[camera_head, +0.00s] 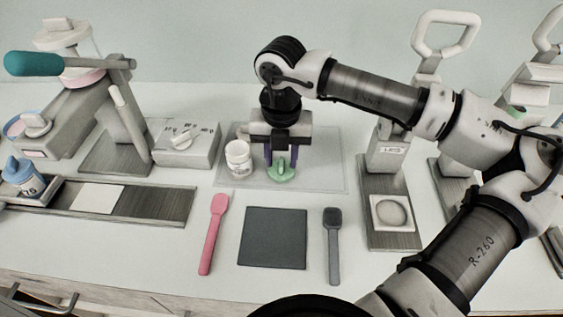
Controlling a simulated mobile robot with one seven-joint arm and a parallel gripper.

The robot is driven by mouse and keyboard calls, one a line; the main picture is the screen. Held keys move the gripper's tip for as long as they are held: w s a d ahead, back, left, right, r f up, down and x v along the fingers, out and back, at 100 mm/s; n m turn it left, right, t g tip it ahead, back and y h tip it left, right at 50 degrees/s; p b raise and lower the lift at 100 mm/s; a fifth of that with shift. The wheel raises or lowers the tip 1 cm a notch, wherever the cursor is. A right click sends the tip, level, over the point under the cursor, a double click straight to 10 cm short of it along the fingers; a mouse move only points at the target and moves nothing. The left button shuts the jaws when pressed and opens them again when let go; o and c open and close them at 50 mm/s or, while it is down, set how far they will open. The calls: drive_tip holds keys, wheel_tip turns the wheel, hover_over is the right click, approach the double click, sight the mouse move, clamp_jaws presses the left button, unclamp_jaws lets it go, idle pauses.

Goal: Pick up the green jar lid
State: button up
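The green jar lid (282,173) lies on a translucent mat (323,178) near the middle of the bench. It is round with a raised grip on top. My gripper (281,165) points down directly over the lid. Its two purple fingers are apart, one on each side of the lid's raised grip. I cannot tell whether the fingers touch it. The lid appears to rest on the mat.
A white jar (238,158) stands just left of my gripper. In front lie a pink spatula (213,233), a dark square pad (273,238) and a grey spatula (333,246). A control box (187,148) is at left, a press (388,160) at right.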

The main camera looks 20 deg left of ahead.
sight(281, 164)
drive_tip(key=shift+f, duration=0.85)
drive_tip(key=shift+c, duration=0.3)
clamp_jaws()
wheel_tip(281, 164, up, 10)
drive_tip(key=b, duration=0.2)
